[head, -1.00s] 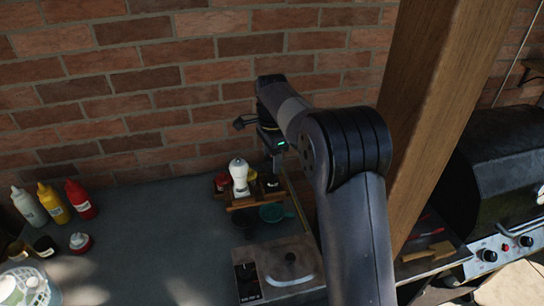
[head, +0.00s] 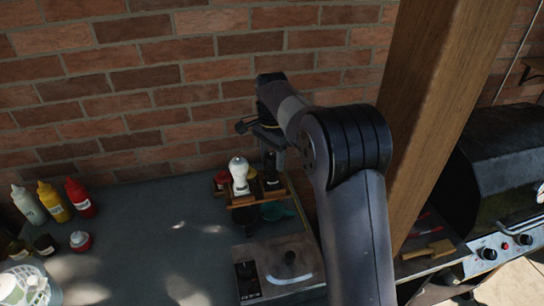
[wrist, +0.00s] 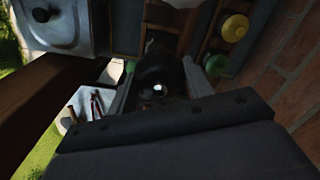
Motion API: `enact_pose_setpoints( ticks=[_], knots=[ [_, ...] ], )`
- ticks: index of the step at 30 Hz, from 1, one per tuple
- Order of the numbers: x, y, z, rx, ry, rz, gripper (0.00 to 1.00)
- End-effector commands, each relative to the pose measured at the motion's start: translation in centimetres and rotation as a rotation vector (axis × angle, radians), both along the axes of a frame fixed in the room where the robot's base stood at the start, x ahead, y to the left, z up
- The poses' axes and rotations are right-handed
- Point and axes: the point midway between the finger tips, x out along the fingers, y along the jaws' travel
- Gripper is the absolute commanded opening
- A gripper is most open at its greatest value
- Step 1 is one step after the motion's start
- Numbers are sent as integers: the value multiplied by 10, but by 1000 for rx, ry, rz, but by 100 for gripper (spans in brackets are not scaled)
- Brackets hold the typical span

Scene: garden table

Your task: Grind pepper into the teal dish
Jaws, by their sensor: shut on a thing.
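The dark pepper mill (head: 270,171) is upright between the fingers of my gripper (head: 269,150), at the wooden rack by the brick wall. In the wrist view, my gripper (wrist: 160,90) is shut around the mill (wrist: 158,72), whose dark top has a bright glint. The teal dish (head: 283,211) lies on the counter just in front of the rack, partly in shadow. The mill is behind and above it, apart from it. I cannot tell whether the mill's base clears the rack.
A white mill (head: 239,174) stands beside the dark one at the rack (head: 243,200). A hob (head: 278,266) is in front of the dish. Squeeze bottles (head: 54,202) stand at the left. A wooden post (head: 430,110) rises right of my arm. The middle-left counter is clear.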

Motion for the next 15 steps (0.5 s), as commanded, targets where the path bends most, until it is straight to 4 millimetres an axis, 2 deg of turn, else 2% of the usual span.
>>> enact_pose_setpoints(
  ticks=[3,4,11,15],
  knots=[
    [0,0,0,0,-1,-1,26],
    [0,0,0,0,-1,-1,51],
    [0,0,0,1,-1,-1,70],
    [0,0,0,0,0,-1,70]
  ],
)
